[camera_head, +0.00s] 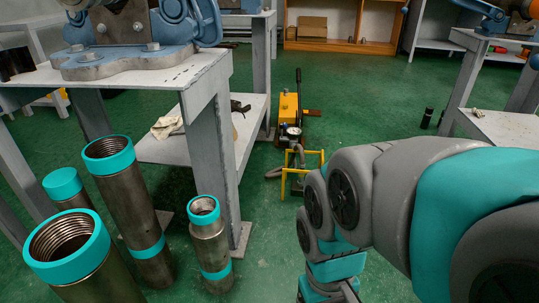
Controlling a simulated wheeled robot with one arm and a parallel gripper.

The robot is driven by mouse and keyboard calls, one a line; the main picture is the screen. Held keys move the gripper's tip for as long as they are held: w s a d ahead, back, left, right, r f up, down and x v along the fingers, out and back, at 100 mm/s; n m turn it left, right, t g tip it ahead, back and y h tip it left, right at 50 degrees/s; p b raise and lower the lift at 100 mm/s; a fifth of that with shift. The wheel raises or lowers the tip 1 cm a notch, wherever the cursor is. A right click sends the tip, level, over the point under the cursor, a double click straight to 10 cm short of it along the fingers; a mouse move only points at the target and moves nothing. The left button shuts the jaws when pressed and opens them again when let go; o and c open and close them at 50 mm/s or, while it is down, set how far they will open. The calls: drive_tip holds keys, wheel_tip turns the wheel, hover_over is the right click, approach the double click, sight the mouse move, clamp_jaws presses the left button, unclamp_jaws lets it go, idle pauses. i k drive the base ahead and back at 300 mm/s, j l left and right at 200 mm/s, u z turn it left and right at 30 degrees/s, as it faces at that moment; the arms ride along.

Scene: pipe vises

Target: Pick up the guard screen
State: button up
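I cannot make out a guard screen for certain in the head view. A small yellow frame (284,184) stands on the green floor in the middle, partly hidden behind my arm; I cannot tell whether it is a separate thing or part of the pump near it. My grey and teal arm fills the right side and bends down to the bottom edge. My gripper's fingers do not show; the arm's end runs out of the picture at the bottom.
Steel pipes with teal ends (130,205) stand on the floor at left, beside a grey workbench (222,150) bearing a blue vise (140,35). A yellow hand pump (288,108) sits mid-floor. Another bench (505,125) stands right.

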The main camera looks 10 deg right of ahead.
sight(294, 177)
drive_tip(key=l+u, duration=0.15)
drive_tip(key=u, duration=0.25)
drive_tip(key=l+u, duration=0.1)
drive_tip(key=u, duration=0.35)
drive_tip(key=k+l+u, duration=0.15)
drive_tip(key=l, duration=0.3)
drive_tip(key=k+l+u, duration=0.2)
drive_tip(key=l, duration=0.25)
drive_tip(key=l+u, duration=0.15)
drive_tip(key=l, duration=0.25)
drive_tip(key=k+l+u, duration=0.2)
drive_tip(key=l, duration=0.2)
drive_tip(key=k+l, duration=0.25)
drive_tip(key=l, duration=0.15)
